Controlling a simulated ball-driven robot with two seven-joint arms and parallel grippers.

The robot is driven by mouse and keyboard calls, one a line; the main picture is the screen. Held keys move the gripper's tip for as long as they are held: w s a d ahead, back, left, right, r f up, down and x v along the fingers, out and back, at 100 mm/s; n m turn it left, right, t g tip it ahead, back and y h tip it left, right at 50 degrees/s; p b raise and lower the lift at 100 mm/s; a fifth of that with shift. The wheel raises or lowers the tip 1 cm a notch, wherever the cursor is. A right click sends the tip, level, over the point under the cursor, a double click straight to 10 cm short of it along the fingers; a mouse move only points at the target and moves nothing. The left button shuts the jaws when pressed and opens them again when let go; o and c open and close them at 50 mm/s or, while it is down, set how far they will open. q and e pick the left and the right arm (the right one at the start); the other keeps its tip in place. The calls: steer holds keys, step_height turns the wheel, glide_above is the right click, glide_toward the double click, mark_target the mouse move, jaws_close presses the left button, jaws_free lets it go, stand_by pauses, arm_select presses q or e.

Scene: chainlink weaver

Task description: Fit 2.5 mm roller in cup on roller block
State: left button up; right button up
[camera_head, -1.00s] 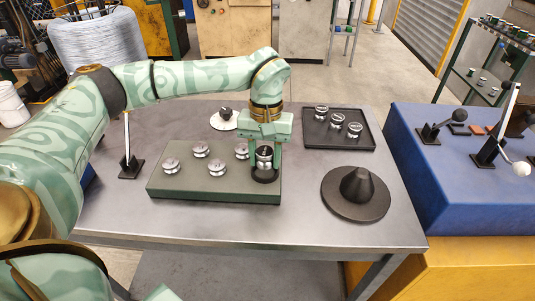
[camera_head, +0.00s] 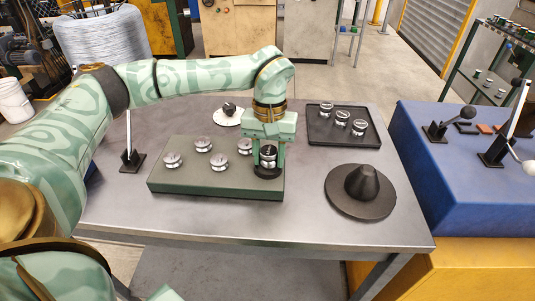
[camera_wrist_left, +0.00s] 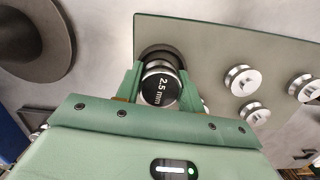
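My left gripper (camera_head: 268,155) points down at the right end of the green roller block (camera_head: 200,184). It is shut on a silver roller with a black top (camera_wrist_left: 160,88), marked "2.5 mm" in the left wrist view. The roller is upright at the black cup (camera_head: 267,173), and the cup's dark rim (camera_wrist_left: 158,52) shows behind it in the wrist view. Whether the roller is fully seated is hidden by the fingers. Several other silver rollers, one of them a front one (camera_head: 218,161), sit on the block. My right gripper is not in view.
A black tray (camera_head: 321,137) with three rollers lies at the back right. A black cone on a round base (camera_head: 347,202) stands right of the block. A white disc with a black knob (camera_head: 227,117) is behind, and an upright lever (camera_head: 130,157) stands left. The table front is clear.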

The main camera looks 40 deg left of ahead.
arm_select(q)
steer(key=shift+o, duration=0.7)
step_height(320, 180, up, 15)
steer(key=w+a+p, duration=0.1)
steer(key=p, duration=0.4)
steer(key=shift+r, duration=0.15)
steer(key=shift+w+r, duration=0.15)
steer(key=shift+r, duration=0.25)
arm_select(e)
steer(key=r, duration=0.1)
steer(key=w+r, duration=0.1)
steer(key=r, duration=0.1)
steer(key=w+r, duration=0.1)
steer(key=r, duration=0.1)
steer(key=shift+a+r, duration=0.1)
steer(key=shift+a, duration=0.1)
arm_select(q)
steer(key=shift+a, duration=0.1)
